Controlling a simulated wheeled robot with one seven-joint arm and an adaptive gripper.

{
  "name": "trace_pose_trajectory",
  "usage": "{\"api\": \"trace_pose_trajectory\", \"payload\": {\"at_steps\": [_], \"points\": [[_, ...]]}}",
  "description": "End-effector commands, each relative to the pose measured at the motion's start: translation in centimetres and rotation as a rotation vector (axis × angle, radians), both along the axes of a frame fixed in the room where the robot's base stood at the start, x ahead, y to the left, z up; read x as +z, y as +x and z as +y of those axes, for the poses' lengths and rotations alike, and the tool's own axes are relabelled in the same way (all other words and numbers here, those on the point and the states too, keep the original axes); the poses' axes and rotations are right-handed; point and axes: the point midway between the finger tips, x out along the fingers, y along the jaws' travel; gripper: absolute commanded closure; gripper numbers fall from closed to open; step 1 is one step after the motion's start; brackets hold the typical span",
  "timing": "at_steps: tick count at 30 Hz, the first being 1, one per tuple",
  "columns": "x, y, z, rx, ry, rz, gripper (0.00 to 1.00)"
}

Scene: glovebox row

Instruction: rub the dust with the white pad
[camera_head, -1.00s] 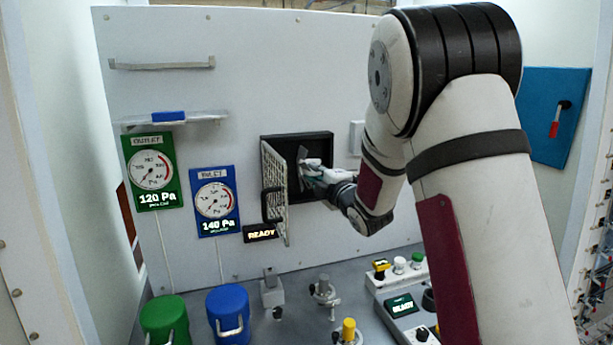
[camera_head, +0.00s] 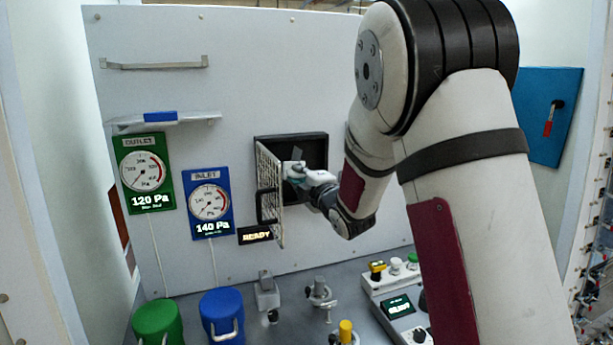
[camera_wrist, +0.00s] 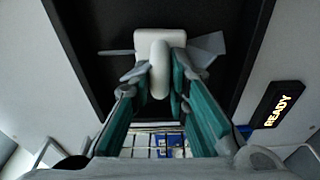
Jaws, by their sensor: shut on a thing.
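My gripper (camera_wrist: 158,85) is shut on the white pad (camera_wrist: 145,40) by its rounded handle. In the head view the white pad (camera_head: 291,168) is at the mouth of a dark, square recess (camera_head: 318,143) in the wall panel, near the open mesh door. A flat grey patch (camera_wrist: 207,47), which looks like the dust, shows behind the pad and sticks out to its right in the wrist view. The grey patch (camera_head: 297,154) shows just above the pad in the head view. The pad hides part of it. I cannot tell whether the pad touches it.
The mesh door (camera_head: 268,190) stands open just left of my gripper, with a dark handle. A lit READY sign (camera_head: 256,235) is below it. Outlet (camera_head: 147,172) and inlet (camera_head: 209,202) gauges hang to the left. Knobs and canisters stand on the bench below.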

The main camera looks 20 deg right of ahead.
Motion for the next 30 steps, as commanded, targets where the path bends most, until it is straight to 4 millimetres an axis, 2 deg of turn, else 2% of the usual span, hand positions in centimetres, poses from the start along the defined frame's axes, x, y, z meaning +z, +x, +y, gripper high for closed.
{"api": "trace_pose_trajectory", "payload": {"at_steps": [5,18,30], "points": [[0.0,0.0,0.6,0.002,-0.001,-0.001,1.00],[0.0,-0.1,3.8,0.000,0.000,0.000,1.00],[0.0,-0.2,4.2,-0.001,0.000,0.000,1.00]]}}
